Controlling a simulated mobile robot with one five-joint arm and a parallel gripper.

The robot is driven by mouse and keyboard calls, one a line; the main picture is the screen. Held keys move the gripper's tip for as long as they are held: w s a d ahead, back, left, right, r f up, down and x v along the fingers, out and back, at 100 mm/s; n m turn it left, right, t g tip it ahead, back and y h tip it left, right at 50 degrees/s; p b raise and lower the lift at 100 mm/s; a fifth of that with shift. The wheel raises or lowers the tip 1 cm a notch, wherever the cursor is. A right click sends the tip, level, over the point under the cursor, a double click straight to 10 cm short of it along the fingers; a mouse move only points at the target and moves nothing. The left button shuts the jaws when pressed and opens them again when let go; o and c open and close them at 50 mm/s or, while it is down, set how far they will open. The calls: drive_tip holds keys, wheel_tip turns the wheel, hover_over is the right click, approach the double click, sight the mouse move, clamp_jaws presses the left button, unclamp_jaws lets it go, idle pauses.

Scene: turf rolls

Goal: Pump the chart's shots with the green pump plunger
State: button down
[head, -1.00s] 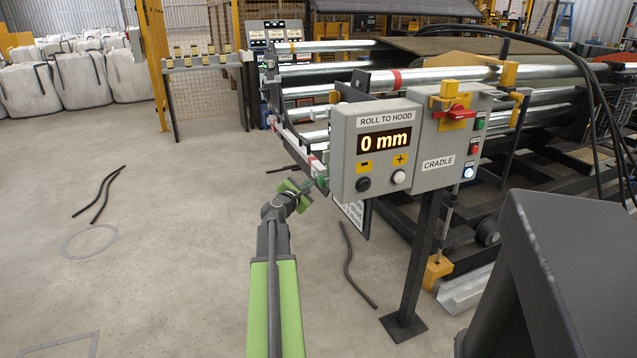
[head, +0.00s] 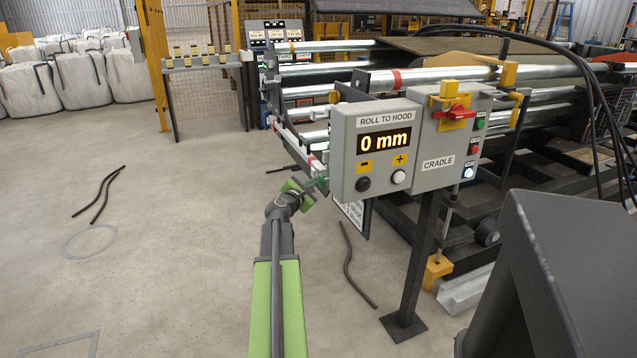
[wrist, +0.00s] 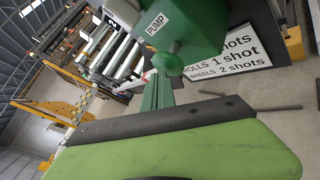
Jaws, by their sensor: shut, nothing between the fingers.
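The green pump (wrist: 185,25), marked PUMP, fills the top middle of the wrist view. A round green knob (wrist: 168,62), which looks like its plunger, sticks out below the label. My gripper's narrow green fingers (wrist: 157,80) are shut and empty, with their tips right at the knob. I cannot tell whether they touch it. The white chart (wrist: 228,48) reads rolls 1 shot, wheels 2 shots; its top is partly hidden by the pump. In the head view my gripper (head: 316,184) is beside the left side of the grey control box, where the box mostly hides the pump.
The control box (head: 375,115) shows 0 mm, with a cradle panel (head: 445,140) and red handle on its right. Its post (head: 412,260) stands on the floor. Dark hoses (head: 350,265) lie on the concrete. The floor at left is mostly clear.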

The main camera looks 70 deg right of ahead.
drive_tip(key=shift+s+d, duration=0.75)
drive_tip(key=shift+s, duration=0.2)
idle(1.0)
drive_tip(key=shift+w+a, duration=1.1)
drive_tip(key=shift+w, duration=0.25)
drive_tip(key=w+a, duration=0.1)
drive_tip(key=w, duration=0.1)
drive_tip(key=w+a, duration=0.2)
drive_tip(key=shift+a, duration=0.1)
idle(0.7)
